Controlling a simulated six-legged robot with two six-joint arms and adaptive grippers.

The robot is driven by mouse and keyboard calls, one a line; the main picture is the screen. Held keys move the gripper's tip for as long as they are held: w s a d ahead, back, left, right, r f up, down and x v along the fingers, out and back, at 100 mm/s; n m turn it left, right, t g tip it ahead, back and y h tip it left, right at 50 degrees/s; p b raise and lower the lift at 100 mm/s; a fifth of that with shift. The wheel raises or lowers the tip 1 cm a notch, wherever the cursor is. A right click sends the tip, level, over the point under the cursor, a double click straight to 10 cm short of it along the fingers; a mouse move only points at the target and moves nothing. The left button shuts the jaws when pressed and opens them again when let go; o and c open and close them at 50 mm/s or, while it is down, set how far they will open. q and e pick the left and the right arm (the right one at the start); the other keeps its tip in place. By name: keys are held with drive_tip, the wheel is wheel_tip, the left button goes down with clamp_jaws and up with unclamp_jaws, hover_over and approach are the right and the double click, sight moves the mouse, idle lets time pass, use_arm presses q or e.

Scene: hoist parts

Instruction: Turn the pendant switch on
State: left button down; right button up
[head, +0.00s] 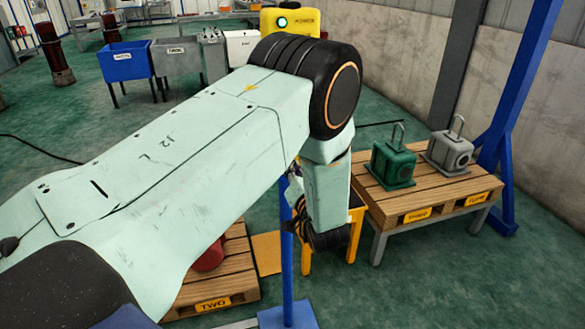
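I cannot make out the pendant switch for certain. A yellow box (296,22) with a green round button or lamp and a small dark label stands at the top centre, behind my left arm. My pale green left arm crosses the middle of the head view and bends downward. Dark parts at its lower end, around my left gripper (328,240), hang beside a blue post (287,255). The fingers are too hidden to tell whether they are open or shut. The arm hides what lies behind it. My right gripper is not in view.
A wooden pallet table (425,192) at right bears a green hoist part (392,165) and a grey one (449,152). A lower pallet (215,290) holds a red part (209,257). Blue (125,61), grey and white bins stand behind. A blue column (515,85) rises at right.

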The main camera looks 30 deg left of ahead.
use_arm(q)
drive_tip(key=shift+s+f, duration=0.2)
drive_tip(key=shift+f, duration=0.15)
drive_tip(key=c, duration=1.7)
unclamp_jaws()
drive_tip(key=shift+c, duration=0.2)
drive_tip(key=o, duration=0.4)
drive_tip(key=shift+w+r, duration=0.1)
drive_tip(key=shift+r, duration=0.1)
drive_tip(key=shift+c, duration=0.2)
drive_tip(key=v, duration=0.7)
drive_tip(key=shift+d, duration=0.15)
